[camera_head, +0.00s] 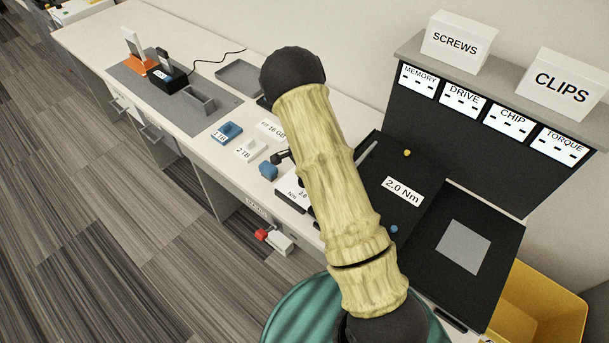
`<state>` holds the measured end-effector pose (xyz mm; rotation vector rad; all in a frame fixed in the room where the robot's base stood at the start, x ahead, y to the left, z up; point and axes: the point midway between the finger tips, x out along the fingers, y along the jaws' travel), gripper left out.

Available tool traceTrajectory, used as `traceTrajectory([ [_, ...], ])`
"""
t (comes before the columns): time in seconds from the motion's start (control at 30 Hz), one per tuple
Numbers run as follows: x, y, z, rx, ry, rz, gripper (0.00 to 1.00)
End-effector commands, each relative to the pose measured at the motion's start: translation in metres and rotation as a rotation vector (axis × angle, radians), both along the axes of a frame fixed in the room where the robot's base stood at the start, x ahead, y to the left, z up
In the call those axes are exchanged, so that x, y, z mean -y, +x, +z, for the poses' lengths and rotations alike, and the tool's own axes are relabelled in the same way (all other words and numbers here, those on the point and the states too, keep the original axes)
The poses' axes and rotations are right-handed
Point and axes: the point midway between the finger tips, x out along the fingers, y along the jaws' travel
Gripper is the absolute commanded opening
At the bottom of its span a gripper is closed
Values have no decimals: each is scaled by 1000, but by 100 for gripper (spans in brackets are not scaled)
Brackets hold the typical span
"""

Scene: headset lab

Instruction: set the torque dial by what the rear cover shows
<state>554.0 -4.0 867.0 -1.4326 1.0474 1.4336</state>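The black rear cover (378,166) lies to the right of my arm and carries a white label reading "2.0 Nm" (402,191). A white block marked "Nm" (292,193) stands left of my arm, with a number beside it that looks like 2.8 or 2.0; my arm hides part of it. A blue knob-like part (268,171) sits by that block. A small dark part (281,157) next to it may belong to my gripper, but my sleeved arm covers most of that area. I cannot see the fingertips or any grip.
A black panel with a grey square (464,247) lies right of the cover. Blue "1 TB" (227,132) and white "2 TB" (251,149) pieces lie on the bench. A rack labelled MEMORY, DRIVE, CHIP, TORQUE (470,135) stands behind. A yellow bin (545,300) is at lower right.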

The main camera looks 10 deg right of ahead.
Motion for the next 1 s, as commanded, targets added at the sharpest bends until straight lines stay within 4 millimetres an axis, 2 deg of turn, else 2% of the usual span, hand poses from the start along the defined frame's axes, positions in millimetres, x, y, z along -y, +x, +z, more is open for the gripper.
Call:
traceTrajectory([
  [0.5, 1, 2, 1, 5, -2, -31, 14],
  [0.53, 1, 2, 1, 5, -2, -31, 38],
  [0.63, 1, 1, 1, 5, -2, -30, 58],
  [1.0, 0, 1, 4, 2, 0, -29, 58],
])
